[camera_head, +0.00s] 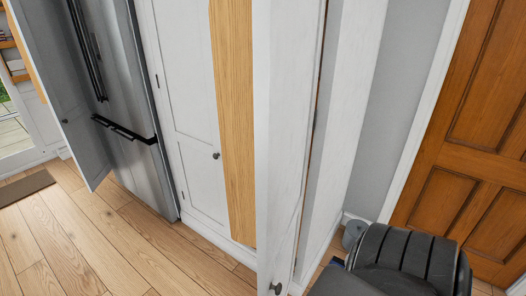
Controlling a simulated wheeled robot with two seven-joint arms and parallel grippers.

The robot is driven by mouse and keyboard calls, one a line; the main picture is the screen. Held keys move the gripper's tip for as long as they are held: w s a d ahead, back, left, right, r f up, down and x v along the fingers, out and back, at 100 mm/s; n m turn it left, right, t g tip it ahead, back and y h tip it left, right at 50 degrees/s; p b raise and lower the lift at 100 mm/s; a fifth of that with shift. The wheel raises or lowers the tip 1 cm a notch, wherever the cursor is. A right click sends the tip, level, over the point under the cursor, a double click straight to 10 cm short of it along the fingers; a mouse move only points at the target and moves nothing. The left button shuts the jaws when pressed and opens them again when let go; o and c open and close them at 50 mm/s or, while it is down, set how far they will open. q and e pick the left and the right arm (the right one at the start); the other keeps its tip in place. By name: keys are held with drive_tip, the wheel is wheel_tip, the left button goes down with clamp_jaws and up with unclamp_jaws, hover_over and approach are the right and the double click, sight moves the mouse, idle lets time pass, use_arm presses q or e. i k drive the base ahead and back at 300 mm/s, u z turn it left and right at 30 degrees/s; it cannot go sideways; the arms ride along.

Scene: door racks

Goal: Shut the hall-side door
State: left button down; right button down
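A white panel door (285,120) stands edge-on in the middle of the camera_head view, swung out towards me, with a dark round knob (277,288) low at the bottom edge. A brown wooden panelled door (470,130) fills the right side, in a white frame. I cannot tell which of these is the hall-side door. Whether the brown door is fully shut cannot be told. Neither of my grippers shows in view. A dark ribbed part at the bottom right looks like my own arm, and its fingers are not visible.
A white cabinet door (195,110) with a dark knob stands left of centre, beside a wooden strip (233,120). A steel fridge (120,90) and a grey open panel (70,95) stand further left. The plank floor (100,240) at lower left is clear apart from a brown mat (25,187).

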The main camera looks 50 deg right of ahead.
sight(266, 54)
drive_tip(key=k, duration=0.95)
drive_tip(key=z, duration=1.55)
